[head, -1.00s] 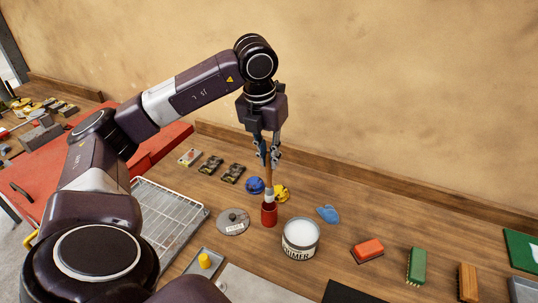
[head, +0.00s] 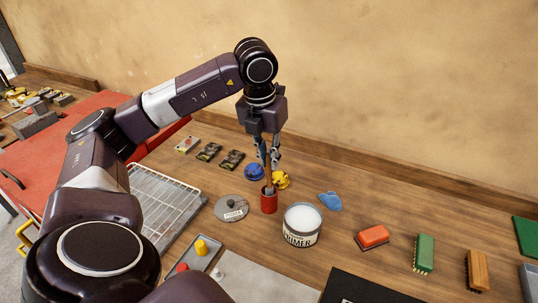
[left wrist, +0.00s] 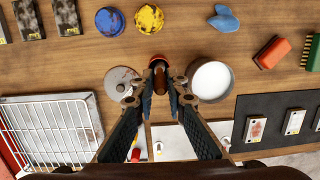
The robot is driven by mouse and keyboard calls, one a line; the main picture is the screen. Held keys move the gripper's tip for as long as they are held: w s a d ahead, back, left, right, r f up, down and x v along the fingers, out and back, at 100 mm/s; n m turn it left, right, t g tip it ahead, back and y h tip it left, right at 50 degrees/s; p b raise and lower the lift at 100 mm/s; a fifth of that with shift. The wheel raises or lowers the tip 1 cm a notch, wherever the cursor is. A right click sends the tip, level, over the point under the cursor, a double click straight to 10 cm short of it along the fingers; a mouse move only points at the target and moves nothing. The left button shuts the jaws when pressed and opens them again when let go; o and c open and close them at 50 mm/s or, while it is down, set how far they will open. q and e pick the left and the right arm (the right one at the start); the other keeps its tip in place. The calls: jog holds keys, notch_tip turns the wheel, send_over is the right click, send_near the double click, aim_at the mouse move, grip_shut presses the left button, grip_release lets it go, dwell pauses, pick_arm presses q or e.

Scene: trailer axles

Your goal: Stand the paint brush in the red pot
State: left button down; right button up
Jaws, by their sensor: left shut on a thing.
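The red pot (head: 269,204) stands upright on the wooden bench. My left gripper (head: 268,163) is above it, pointing down and shut on the brown handle of the paint brush (head: 268,177). The brush is roughly upright, and its lower end is in the pot's mouth, so the bristles are hidden. In the left wrist view the fingers (left wrist: 160,92) close around the brush (left wrist: 160,79) from both sides, with the red pot (left wrist: 158,60) just beyond. My right gripper is not in view.
An open primer tin (head: 302,226) stands close right of the pot, and a grey round lid (head: 231,209) lies to its left. A wire rack (head: 165,205) is farther left.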

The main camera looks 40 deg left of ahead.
pick_arm(q)
jog(key=c, duration=1.8)
grip_release()
jog(key=shift+c, duration=0.2)
notch_tip(320, 180, up, 12)
jog(key=s, duration=0.2)
jog(key=shift+d+f, duration=0.1)
jog(key=shift+f, duration=0.05)
